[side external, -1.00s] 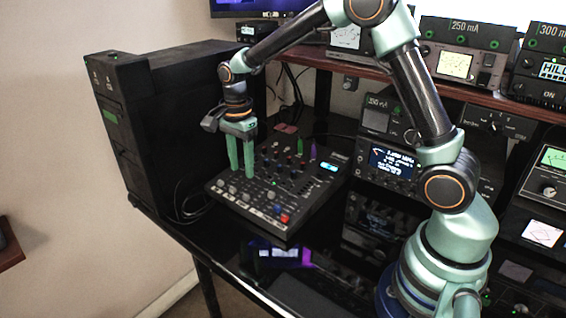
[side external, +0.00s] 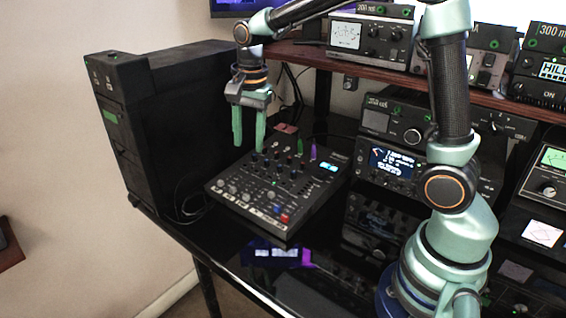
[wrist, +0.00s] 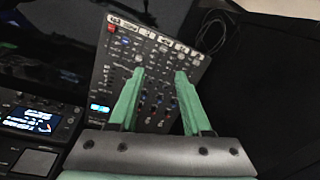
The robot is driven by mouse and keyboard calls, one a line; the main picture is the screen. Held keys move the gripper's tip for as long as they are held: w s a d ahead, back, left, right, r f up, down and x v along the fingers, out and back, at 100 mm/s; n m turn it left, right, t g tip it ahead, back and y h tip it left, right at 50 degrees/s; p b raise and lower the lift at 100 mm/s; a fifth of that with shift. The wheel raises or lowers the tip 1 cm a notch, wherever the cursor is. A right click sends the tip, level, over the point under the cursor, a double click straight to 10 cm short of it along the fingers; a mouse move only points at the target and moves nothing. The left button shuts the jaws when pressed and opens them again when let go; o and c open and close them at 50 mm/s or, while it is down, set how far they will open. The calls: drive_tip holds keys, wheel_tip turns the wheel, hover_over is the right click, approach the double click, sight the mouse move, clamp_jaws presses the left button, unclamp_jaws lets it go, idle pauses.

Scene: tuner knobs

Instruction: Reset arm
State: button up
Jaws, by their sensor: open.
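My gripper (side external: 249,146) has two green fingers pointing down. It is open and empty, above the back left part of a black mixer (side external: 280,190) with rows of knobs, sliders and a small lit display. The fingertips look clear of the panel. In the wrist view my gripper (wrist: 160,76) shows its two fingers spread apart, with the mixer (wrist: 152,62) beyond and between them. The fingers hide part of the mixer's panel there.
A tall black case (side external: 165,120) stands left of the mixer. Radio units (side external: 395,160) with displays stand to the right, under a wooden shelf (side external: 310,58) carrying more meters. Cables lie behind the mixer and beside the case. The glossy desk is clear in front.

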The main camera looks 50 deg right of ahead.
drive_tip(key=s+r+n+t, duration=0.2)
drive_tip(key=s+n, duration=0.5)
drive_tip(key=s+r+n+t, duration=0.2)
drive_tip(key=s+n, duration=0.5)
drive_tip(key=shift+r, duration=0.25)
